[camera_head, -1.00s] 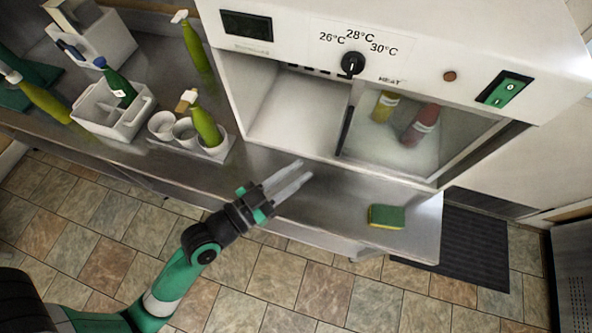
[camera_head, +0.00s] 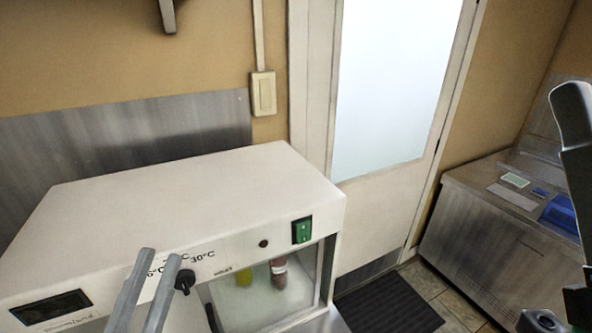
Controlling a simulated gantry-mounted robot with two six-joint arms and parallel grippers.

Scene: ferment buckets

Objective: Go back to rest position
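My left gripper (camera_head: 160,256) comes up from the bottom edge in the head view. Its two grey fingers stand apart with nothing between them, in front of the white heating cabinet's dial panel, partly covering the temperature marks. I cannot tell whether it touches the panel. Dark parts of my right arm (camera_head: 574,135) stand at the right edge, cut off by the frame. I cannot make out whether its gripper is open or shut.
The white cabinet (camera_head: 190,200) has a black dial (camera_head: 185,281) and a green switch (camera_head: 302,230). A yellow bottle (camera_head: 244,277) and a red bottle (camera_head: 279,275) stand behind its glass. A door (camera_head: 385,200), a dark mat (camera_head: 390,302) and a metal counter (camera_head: 480,220) lie to the right.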

